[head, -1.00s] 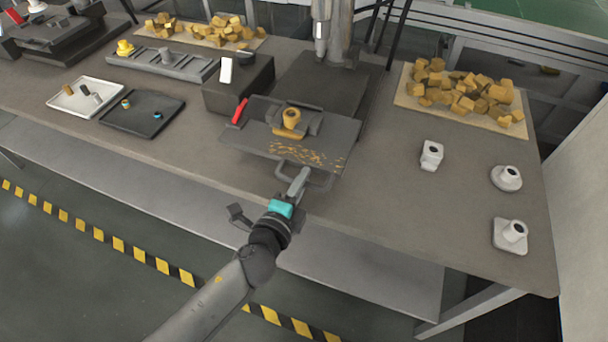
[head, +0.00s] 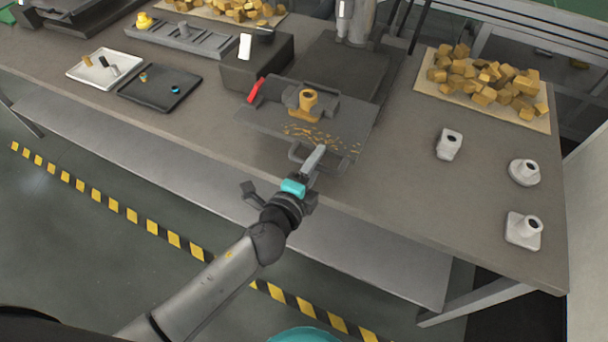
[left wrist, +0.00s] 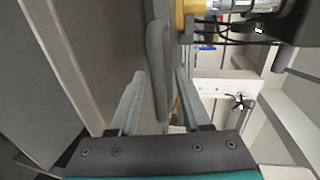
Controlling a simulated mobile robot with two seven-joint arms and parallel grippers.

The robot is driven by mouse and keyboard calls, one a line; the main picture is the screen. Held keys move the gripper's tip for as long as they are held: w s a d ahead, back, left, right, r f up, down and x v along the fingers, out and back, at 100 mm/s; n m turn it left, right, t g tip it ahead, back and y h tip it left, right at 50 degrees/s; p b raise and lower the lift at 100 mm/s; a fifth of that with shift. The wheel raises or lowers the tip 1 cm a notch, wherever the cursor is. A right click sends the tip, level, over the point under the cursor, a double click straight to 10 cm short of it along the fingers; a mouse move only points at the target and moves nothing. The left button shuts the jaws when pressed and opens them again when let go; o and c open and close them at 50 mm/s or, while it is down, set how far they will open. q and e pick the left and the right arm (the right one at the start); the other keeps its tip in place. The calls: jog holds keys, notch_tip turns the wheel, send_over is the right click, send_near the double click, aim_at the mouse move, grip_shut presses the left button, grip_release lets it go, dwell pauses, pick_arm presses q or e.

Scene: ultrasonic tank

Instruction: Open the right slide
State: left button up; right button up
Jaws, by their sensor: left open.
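The right slide is a dark flat plate (head: 262,127) on the bench, with yellow chips scattered on it. A small vise on it holds a tan round part (head: 308,100). A grey loop handle (head: 295,153) sticks out from its front edge. My left gripper (head: 316,160) is at this handle, its fingers pointing toward the plate. In the left wrist view the two fingers stand apart, with the grey handle bar (left wrist: 157,65) running in between and ahead of them. I cannot tell whether they touch it. My right gripper is out of view.
A board of tan blocks (head: 425,83) lies at the back right. White fittings, among them one at the front right (head: 515,240), stand on the right side. A black tray (head: 150,102) and a white tray (head: 75,72) lie on the left. The bench front is clear.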

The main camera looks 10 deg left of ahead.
pick_arm(q)
jog(key=b+v, duration=0.1)
jog(key=v, duration=1.4)
jog(key=shift+f, duration=0.15)
jog(key=s+a+f+n+g+y, duration=0.1)
jog(key=s+a+f+n+g, duration=0.15)
jog(key=f, duration=0.65)
jog(key=s+a+f+n+g+y, duration=0.2)
jog(key=a+f+n, duration=0.15)
jog(key=f, duration=0.65)
jog(key=s+a+f+n+g+y, duration=0.1)
jog(key=s+a+f+n+g, duration=0.15)
jog(key=f, duration=0.65)
jog(key=s+a+f+n+g, duration=0.1)
jog(key=s+f+n+g, duration=0.2)
jog(key=s+f+n, duration=0.2)
jog(key=s+a+f+n+g, duration=0.2)
jog(key=s+f+n, duration=0.3)
jog(key=s+f, duration=0.4)
jog(key=s+g, duration=0.1)
jog(key=s, duration=0.4)
jog(key=shift+n+g+y, duration=0.35)
jog(key=shift+g+y, duration=0.05)
jog(key=shift+w+r, duration=0.1)
